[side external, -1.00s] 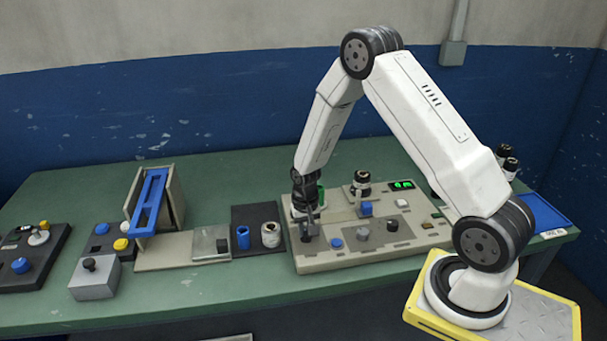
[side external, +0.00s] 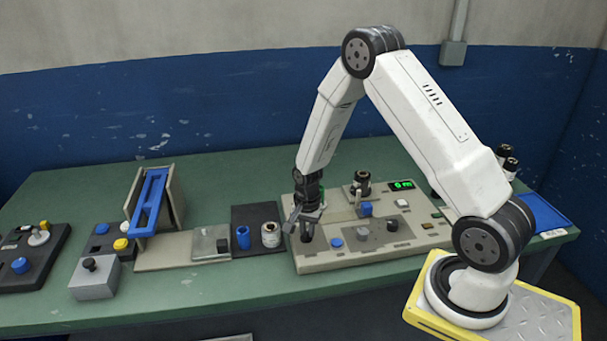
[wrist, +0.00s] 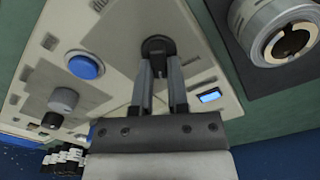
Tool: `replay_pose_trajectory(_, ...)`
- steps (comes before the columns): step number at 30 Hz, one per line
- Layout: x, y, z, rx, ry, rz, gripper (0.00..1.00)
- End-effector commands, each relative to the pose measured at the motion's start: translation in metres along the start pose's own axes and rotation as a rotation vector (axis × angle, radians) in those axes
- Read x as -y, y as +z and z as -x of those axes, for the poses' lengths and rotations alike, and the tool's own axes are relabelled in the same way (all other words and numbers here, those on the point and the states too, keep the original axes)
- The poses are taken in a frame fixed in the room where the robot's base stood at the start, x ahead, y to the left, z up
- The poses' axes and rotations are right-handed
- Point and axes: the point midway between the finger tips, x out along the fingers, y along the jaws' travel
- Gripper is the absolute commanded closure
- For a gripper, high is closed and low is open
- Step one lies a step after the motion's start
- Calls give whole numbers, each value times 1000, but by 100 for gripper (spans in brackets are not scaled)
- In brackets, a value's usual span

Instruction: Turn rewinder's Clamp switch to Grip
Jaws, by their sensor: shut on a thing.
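The rewinder panel (side external: 345,258) is a beige box on the green bench, with several knobs and buttons on it. A black rotary switch (wrist: 157,46) sits near the panel's edge in the wrist view. My gripper (wrist: 158,75) points down at the panel, with its two grey fingers closed around this switch. In the side view my gripper (side external: 305,228) is at the panel's left end, low over the dark switch. The lettering around the switch is too small to read, so I cannot tell which position it points to.
A blue button (wrist: 84,66) and a grey knob (wrist: 63,100) lie close to my fingers. A small lit blue display (wrist: 210,95) is on their other side. A hollow-cored roll (wrist: 290,40) stands on a dark plate beside the panel. A green-lit readout (side external: 402,185) is at the back.

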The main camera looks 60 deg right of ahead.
Motion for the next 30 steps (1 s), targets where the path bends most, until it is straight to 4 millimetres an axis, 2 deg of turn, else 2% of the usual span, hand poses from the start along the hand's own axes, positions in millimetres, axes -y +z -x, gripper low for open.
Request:
replay_pose_trajectory(11, 0, 0, 1, 0, -1, -5, 100)
replay_pose_trajectory(12, 0, 0, 1, 0, -1, -5, 68)
replay_pose_trajectory(14, 0, 0, 0, 0, -1, -5, 49)
replay_pose_trajectory(15, 0, 0, 0, 0, -1, -4, 46)
replay_pose_trajectory(30, 0, 0, 6, -1, -1, -3, 46)
